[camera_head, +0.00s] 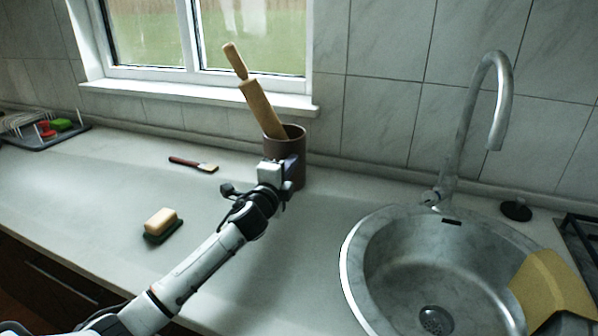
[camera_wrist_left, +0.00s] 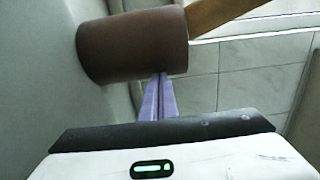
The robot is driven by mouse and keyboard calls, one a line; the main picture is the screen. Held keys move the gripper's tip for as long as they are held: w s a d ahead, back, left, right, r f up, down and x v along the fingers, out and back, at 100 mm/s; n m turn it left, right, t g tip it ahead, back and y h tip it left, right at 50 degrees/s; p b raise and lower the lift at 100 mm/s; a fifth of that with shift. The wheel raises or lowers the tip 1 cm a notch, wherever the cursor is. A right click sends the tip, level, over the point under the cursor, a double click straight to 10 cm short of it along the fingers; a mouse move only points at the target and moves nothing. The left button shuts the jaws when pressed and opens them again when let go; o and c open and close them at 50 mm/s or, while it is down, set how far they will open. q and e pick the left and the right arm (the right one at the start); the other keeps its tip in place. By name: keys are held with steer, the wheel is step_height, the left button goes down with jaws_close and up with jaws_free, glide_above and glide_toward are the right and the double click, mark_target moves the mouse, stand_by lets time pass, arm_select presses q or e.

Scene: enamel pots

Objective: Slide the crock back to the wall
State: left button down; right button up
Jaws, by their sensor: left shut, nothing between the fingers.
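The crock (camera_head: 297,144) is a dark brown cylinder with a wooden rolling pin (camera_head: 262,108) leaning in it. It stands upright on the counter near the tiled wall, below the right end of the window. My left gripper (camera_head: 290,165) is at the crock's front side, partly hiding it. In the left wrist view the crock (camera_wrist_left: 135,45) appears sideways, and the shut purple fingers (camera_wrist_left: 160,85) reach its lower edge in the picture, with nothing between them. They look close to or touching its side; I cannot tell which. My right gripper is not in view.
A sink (camera_head: 440,270) with a tall faucet (camera_head: 490,95) lies to the right, a yellow cloth (camera_head: 550,285) over its rim. A brush (camera_head: 193,164) and a sponge on a dark green base (camera_head: 162,224) lie to the left. The counter between them is clear.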

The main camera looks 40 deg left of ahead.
arm_select(q)
steer(key=a, duration=0.1)
steer(key=w+a, duration=0.1)
steer(key=a, duration=0.1)
steer(key=shift+w, duration=0.35)
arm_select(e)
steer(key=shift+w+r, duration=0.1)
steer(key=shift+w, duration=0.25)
arm_select(q)
steer(key=shift+s, duration=0.1)
glide_toward(285, 157)
steer(key=s+d, duration=0.2)
steer(key=d, duration=0.1)
steer(key=shift+s+d, duration=0.2)
steer(key=shift+d, duration=0.05)
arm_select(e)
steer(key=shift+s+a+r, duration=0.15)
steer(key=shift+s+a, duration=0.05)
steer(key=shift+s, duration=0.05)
arm_select(q)
steer(key=shift+d, duration=0.1)
